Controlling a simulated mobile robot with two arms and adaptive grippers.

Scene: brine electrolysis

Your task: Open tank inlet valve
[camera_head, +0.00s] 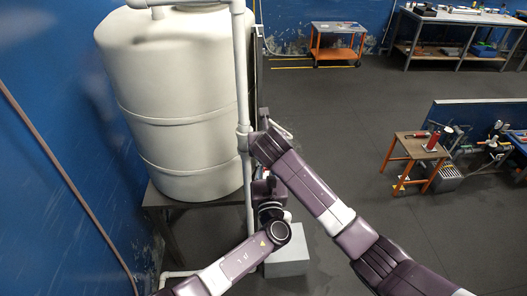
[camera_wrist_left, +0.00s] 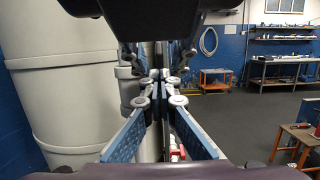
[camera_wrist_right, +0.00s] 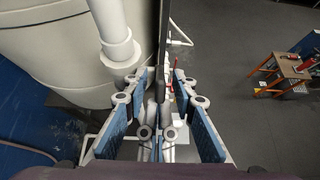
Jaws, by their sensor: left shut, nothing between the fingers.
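The white tank (camera_head: 175,100) stands at the left, with a vertical grey-white pipe (camera_head: 243,70) beside it. A small red part (camera_wrist_left: 175,153), possibly the valve handle, shows low beside the pipe in the left wrist view. A thin red part (camera_wrist_right: 171,88) also shows beyond the fingers in the right wrist view. My left gripper (camera_wrist_left: 161,78) is shut and empty, its tips together in front of the pipework. My right gripper (camera_wrist_right: 160,84) is open, its fingers apart, with a dark upright bar visible between them. Whether they touch anything is unclear. In the head view my arms hide the valve area.
The tank rests on a dark stand (camera_head: 170,212). A pale grey box (camera_head: 288,252) sits on the floor behind my left arm. An orange-legged table (camera_head: 420,148) stands at the right, and a workbench (camera_head: 465,18) at the back. The middle floor is clear.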

